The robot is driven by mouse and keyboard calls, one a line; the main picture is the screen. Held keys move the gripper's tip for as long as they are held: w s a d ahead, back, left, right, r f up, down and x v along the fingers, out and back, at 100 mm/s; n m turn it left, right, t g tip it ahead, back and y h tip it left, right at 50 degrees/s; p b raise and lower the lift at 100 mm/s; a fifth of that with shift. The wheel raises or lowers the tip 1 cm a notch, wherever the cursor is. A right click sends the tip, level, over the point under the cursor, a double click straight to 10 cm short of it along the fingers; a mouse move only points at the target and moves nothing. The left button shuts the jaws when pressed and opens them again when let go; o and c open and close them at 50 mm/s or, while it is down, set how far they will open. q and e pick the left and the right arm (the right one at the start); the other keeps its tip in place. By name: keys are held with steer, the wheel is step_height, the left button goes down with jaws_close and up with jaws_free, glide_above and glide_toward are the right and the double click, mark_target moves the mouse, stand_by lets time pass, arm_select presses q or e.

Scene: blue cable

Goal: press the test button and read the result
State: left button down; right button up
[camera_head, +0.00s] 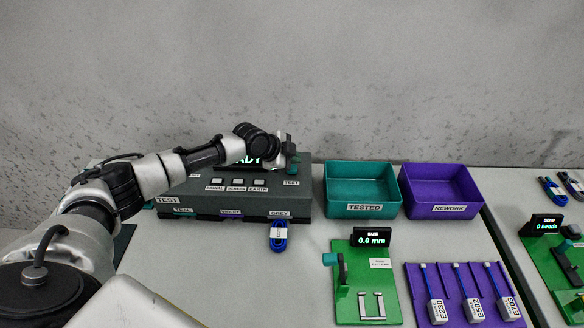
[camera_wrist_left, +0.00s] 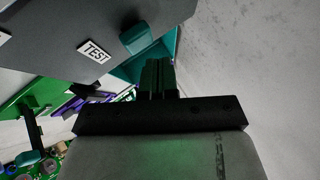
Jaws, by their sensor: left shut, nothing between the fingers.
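The dark grey tester box (camera_head: 240,202) stands at the back of the table, with a TEST label (camera_head: 291,183) at its right end. Its lit display (camera_head: 247,161) is partly hidden by my arm; only "ADY" reads. My left gripper (camera_head: 287,158) is shut and empty over the right end of the box. In the left wrist view the teal test button (camera_wrist_left: 136,38) stands beside the TEST label (camera_wrist_left: 95,51), just beyond my fingertips (camera_wrist_left: 157,66). I cannot tell whether they touch. A coiled blue cable (camera_head: 278,242) with a white tag lies in front of the GREY label. My right gripper is out of view.
A teal TESTED tray (camera_head: 361,210) and a purple REWORK tray (camera_head: 447,208) stand right of the box. In front are a green size gauge (camera_head: 350,300) reading 0.0 mm and a purple rack (camera_head: 415,275) with tagged cables. A bend gauge (camera_head: 547,224) is far right.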

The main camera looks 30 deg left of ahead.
arm_select(q)
steer(key=shift+f, duration=0.4)
steer(key=shift+f+b, duration=0.55)
steer(key=shift+b, duration=0.25)
stand_by(0.6)
steer(key=shift+r+p, duration=0.7)
steer(key=shift+r, duration=0.25)
step_height(320, 180, up, 5)
steer(key=p, duration=0.3)
steer(key=shift+p, duration=0.4)
stand_by(0.3)
